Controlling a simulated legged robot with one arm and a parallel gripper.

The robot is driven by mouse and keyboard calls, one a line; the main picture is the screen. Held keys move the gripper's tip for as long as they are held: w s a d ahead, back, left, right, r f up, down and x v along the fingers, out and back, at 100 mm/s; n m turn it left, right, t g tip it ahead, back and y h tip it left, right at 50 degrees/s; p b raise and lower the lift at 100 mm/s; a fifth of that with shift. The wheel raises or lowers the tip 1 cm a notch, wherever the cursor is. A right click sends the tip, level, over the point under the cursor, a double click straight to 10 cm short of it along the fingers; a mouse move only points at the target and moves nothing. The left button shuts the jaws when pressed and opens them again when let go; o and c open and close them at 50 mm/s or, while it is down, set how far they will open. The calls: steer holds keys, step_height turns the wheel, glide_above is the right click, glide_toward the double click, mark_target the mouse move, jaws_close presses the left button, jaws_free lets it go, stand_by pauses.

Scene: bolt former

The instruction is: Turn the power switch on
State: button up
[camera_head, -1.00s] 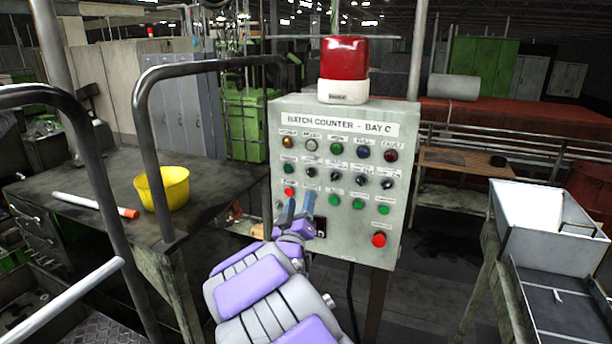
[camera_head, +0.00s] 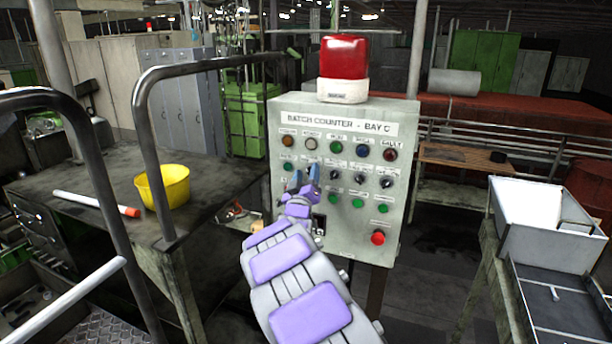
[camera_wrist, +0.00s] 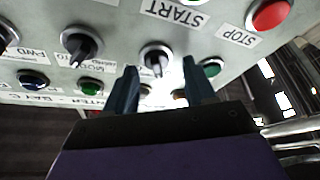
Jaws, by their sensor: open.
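The grey control panel (camera_head: 345,225), titled "BATCH COUNTER - BAY C", stands in front of me. My gripper (camera_head: 306,174) is at its left side, by the second row of controls. In the wrist view, which is upside down to the panel, the gripper (camera_wrist: 160,64) is open, one finger each side of a black selector knob (camera_wrist: 155,57). Whether the fingers touch it I cannot tell. In the head view this knob is hidden behind the fingers. Another black knob (camera_wrist: 80,44) is beside it. No label reading "power" is legible, so I cannot confirm which is the power switch.
Near the gripper are a red STOP button (camera_wrist: 270,14) and a green button (camera_wrist: 210,68). A larger red button (camera_head: 378,238) is at the panel's lower right. A red beacon (camera_head: 343,60) tops the panel. A black handrail (camera_head: 148,130) and bench with yellow bucket (camera_head: 165,186) are left.

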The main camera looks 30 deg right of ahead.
steer(key=shift+c, duration=0.2)
jaws_close()
steer(key=shift+f+m, duration=0.1)
steer(key=shift+m, duration=0.2)
steer(key=shift+f+m+h+b, duration=0.1)
steer(key=shift+m+h+b, duration=0.3)
steer(key=shift+m+b, duration=0.2)
steer(key=m+g+h+b, duration=0.1)
steer(key=m, duration=0.1)
steer(key=m+g+h+b, duration=0.1)
steer(key=m, duration=0.1)
steer(key=shift+m, duration=0.4)
steer(key=m+g+h, duration=0.1)
steer(key=m, duration=0.1)
steer(key=m+g+b, duration=0.1)
steer(key=m, duration=0.2)
steer(key=shift+a+h, duration=0.1)
steer(key=shift+h, duration=0.3)
steer(key=shift+m+g+h+b, duration=0.3)
steer(key=shift+m+g, duration=0.4)
steer(key=shift+m, duration=0.7)
steer(key=shift+m+g+h+b, duration=0.1)
steer(key=shift+m+g+b, duration=0.45)
steer(key=shift+m, duration=0.85)
steer(key=shift+s+m+g, duration=0.1)
steer(key=shift+m+g, duration=0.15)
steer(key=shift+m, duration=0.05)
